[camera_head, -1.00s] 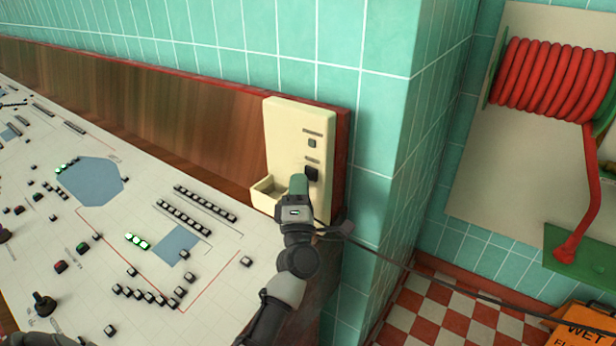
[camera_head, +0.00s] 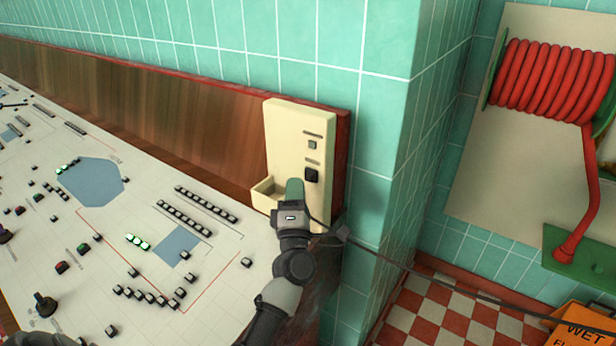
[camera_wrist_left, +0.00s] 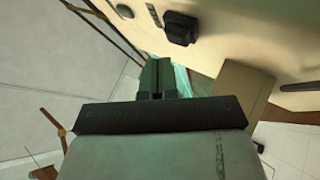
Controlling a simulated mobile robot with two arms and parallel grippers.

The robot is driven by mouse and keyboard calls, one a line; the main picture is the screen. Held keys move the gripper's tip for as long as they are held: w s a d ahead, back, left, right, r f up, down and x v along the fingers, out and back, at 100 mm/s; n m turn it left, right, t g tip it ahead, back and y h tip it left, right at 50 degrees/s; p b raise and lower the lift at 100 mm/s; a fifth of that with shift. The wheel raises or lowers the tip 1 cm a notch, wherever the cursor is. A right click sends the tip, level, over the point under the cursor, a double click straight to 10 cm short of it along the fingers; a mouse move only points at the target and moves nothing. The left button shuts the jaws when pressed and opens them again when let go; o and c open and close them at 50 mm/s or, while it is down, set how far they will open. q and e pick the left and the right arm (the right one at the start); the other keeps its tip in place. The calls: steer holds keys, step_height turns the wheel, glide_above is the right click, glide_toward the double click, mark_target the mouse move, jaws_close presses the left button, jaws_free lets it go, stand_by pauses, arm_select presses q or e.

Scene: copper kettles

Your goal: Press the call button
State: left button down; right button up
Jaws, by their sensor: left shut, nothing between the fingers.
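A cream wall panel (camera_head: 283,135) carries a small grey button (camera_head: 312,144) above a larger black square button (camera_head: 311,175). The labels above them are too small to read, so I cannot tell which is named the call button. My left gripper (camera_head: 294,182) is shut and empty, with its green fingers in front of the panel, just left of and below the black button. In the left wrist view the shut fingers (camera_wrist_left: 157,72) are apart from the black button (camera_wrist_left: 179,28), which stands out from the panel. My right gripper is not in view.
A cream open tray (camera_head: 264,193) juts from the panel's lower left, close to my fingers. A control desk (camera_head: 225,265) with several small buttons lies at left. A tiled wall corner (camera_head: 385,160) is at right, with a red hose reel (camera_head: 545,80) beyond.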

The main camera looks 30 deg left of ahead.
arm_select(q)
steer(key=s+p, duration=0.1)
steer(key=s, duration=0.4)
steer(key=shift+a, duration=0.2)
